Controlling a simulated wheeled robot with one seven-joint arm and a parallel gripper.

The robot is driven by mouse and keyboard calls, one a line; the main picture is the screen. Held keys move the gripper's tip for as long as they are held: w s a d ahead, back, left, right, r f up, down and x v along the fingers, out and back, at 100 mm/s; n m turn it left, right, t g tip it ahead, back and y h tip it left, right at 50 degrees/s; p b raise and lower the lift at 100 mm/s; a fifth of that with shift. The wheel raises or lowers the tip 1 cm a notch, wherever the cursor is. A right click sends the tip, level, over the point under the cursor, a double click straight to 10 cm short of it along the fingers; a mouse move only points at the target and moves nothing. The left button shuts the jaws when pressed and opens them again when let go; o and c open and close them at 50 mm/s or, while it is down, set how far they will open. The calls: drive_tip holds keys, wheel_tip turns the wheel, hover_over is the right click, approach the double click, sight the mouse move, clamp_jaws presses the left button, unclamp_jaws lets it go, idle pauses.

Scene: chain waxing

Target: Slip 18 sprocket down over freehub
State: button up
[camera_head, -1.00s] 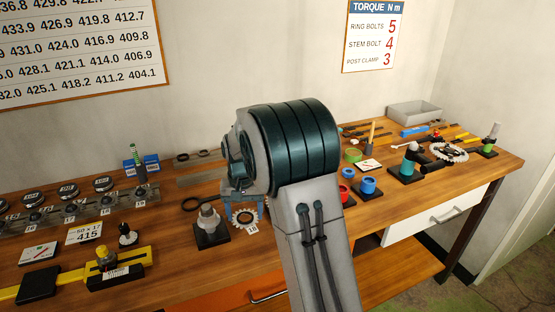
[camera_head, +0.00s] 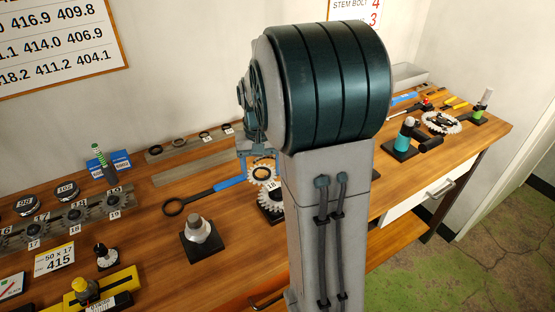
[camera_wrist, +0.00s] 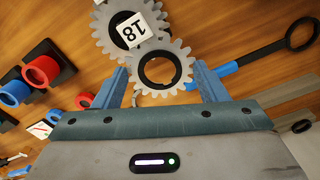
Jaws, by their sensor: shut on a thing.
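My gripper (camera_wrist: 164,84) is shut on a grey toothed sprocket (camera_wrist: 160,68), its fingers on opposite sides of the ring. The held sprocket also shows in the head view (camera_head: 261,172), with a white 18 tag (camera_head: 270,187) at its lower edge. Just below it, a larger toothed sprocket (camera_head: 268,208) sits on a dark stand; in the wrist view it (camera_wrist: 108,32) lies beyond the held ring, partly covered by the ring and tag. The held ring appears apart from it and off to one side. I cannot make out the freehub itself.
A grey stepped post on a black base (camera_head: 199,240) stands left of the gripper. A blue-handled ring tool (camera_head: 205,194) lies behind it. Red (camera_wrist: 41,70) and blue (camera_wrist: 15,93) cups stand at the wrist view's left. My arm hides much of the bench.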

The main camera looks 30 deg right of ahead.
drive_tip(key=s, duration=0.1)
drive_tip(key=s+d+r, duration=0.1)
drive_tip(key=s, duration=0.1)
drive_tip(key=s+d+r, duration=0.1)
drive_tip(key=shift+s+d+p, duration=0.15)
drive_tip(key=shift+s+p, duration=0.1)
drive_tip(key=shift+p, duration=0.05)
drive_tip(key=shift+s, duration=0.1)
drive_tip(key=shift+f+b, duration=1.65)
drive_tip(key=shift+f, duration=0.45)
drive_tip(key=shift+f+b, duration=0.55)
drive_tip(key=shift+f, duration=0.15)
drive_tip(key=o, duration=1.1)
drive_tip(key=shift+c, duration=0.2)
drive_tip(key=shift+r, duration=0.1)
wheel_tip(320, 180, up, 14)
